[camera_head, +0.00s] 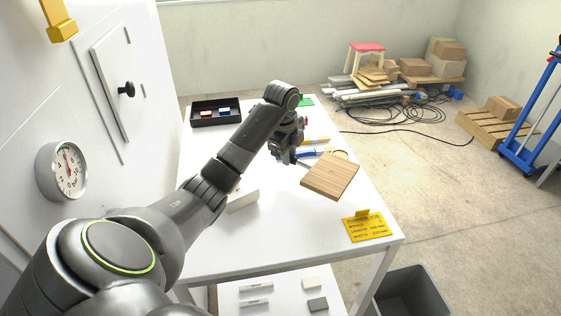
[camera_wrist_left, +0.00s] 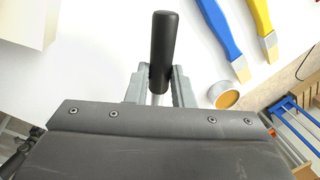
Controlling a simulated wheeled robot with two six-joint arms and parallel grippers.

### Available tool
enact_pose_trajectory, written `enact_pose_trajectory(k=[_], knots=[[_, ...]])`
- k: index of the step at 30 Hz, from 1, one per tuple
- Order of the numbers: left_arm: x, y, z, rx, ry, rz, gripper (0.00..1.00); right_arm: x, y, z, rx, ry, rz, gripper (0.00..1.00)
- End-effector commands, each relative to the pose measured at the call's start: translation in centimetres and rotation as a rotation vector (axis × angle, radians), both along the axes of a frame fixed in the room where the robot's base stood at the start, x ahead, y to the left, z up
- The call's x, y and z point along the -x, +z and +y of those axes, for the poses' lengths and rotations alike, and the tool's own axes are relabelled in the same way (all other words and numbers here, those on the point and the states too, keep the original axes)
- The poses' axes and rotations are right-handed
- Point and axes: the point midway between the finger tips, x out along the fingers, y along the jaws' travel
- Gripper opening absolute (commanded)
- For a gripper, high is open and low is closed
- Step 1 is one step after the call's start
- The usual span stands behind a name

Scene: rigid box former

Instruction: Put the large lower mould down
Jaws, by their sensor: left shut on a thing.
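My left gripper (camera_head: 292,156) is over the white table and shut on a black handle (camera_wrist_left: 163,50). A thin metal rod runs from the handle. In the head view a square wooden board (camera_head: 330,177) is beside the gripper, at the end of a short rod. The board looks tilted, and I cannot tell whether it touches the table. It is not clearly seen in the wrist view. No piece is plainly marked as the large lower mould, and I cannot tell whether the board is it. My right gripper is not in view.
A pale block (camera_head: 242,201) stands on the table (camera_head: 290,235). Near the gripper lie a blue brush (camera_wrist_left: 216,35), a yellow brush (camera_wrist_left: 262,25) and a tape roll (camera_wrist_left: 223,95). A black tray (camera_head: 215,113) and a yellow sign (camera_head: 367,227) are also there. The front middle is clear.

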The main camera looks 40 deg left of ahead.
Motion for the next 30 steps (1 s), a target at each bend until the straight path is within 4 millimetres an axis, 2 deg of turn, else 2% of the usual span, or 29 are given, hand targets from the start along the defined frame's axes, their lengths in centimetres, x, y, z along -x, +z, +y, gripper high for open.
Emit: enact_pose_trajectory(k=[13,21,22,24,30], knots=[[0.0,-5.4,-0.1,0.002,0.0,0.0,0.0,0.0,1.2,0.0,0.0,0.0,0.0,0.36],[0.0,-6.2,0.0,-0.001,-0.001,-0.003,0.0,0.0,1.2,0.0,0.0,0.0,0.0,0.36],[0.0,-6.3,0.0,-0.002,-0.001,0.0,0.22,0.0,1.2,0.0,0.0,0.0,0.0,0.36],[0.0,-6.3,0.0,-0.002,0.0,0.0,0.3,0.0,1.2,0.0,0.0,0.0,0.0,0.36],[0.0,-6.3,0.0,-0.001,0.0,0.0,0.3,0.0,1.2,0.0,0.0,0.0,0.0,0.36]])
